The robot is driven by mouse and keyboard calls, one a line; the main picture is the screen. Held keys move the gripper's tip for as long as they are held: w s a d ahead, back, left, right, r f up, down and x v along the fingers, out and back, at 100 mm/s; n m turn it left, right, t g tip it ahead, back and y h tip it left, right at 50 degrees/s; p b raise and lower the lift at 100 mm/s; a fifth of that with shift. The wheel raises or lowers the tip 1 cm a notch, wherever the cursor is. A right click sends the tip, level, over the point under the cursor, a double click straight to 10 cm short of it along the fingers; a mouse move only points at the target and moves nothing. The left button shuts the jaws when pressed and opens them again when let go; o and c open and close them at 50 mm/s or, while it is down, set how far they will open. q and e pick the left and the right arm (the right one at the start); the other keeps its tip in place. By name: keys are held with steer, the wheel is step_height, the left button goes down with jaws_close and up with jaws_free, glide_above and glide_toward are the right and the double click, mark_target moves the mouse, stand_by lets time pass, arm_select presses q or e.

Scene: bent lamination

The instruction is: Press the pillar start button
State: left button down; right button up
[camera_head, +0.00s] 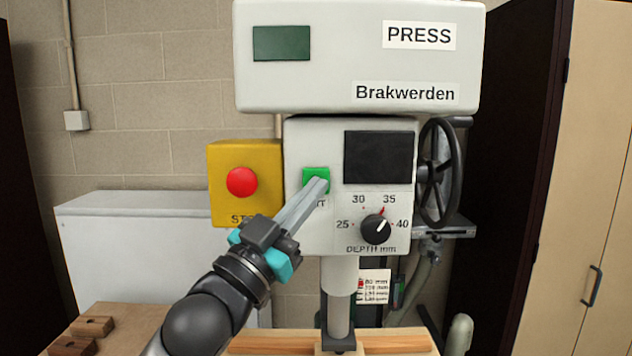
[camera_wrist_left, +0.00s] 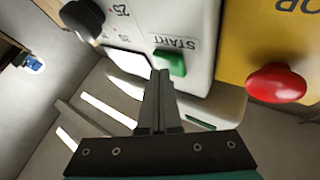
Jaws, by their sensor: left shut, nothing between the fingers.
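The green start button (camera_head: 316,179) sits on the front of the light grey press control panel (camera_head: 303,148), left of the dark screen. It also shows in the left wrist view (camera_wrist_left: 171,64), with the label START beside it. My left gripper (camera_head: 322,185) is shut and empty, its fingertips in front of the button's lower right part. In the left wrist view the fingertips (camera_wrist_left: 160,75) lie at the button's edge. I cannot tell whether they touch it. My right gripper is in neither view.
A yellow box (camera_head: 222,165) with a red stop button (camera_head: 242,182) is just left of the panel. A depth knob (camera_head: 376,229) and a black handwheel (camera_head: 440,170) are to the right. Below are a wooden surface (camera_head: 270,342) and wooden blocks (camera_head: 92,326) at the lower left.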

arm_select(q)
steer(key=shift+w, duration=0.2)
stand_by(0.5)
steer(key=shift+s+p, duration=0.35)
steer(key=shift+s, duration=0.55)
steer(key=s+p, duration=0.1)
steer(key=s, duration=0.4)
stand_by(0.3)
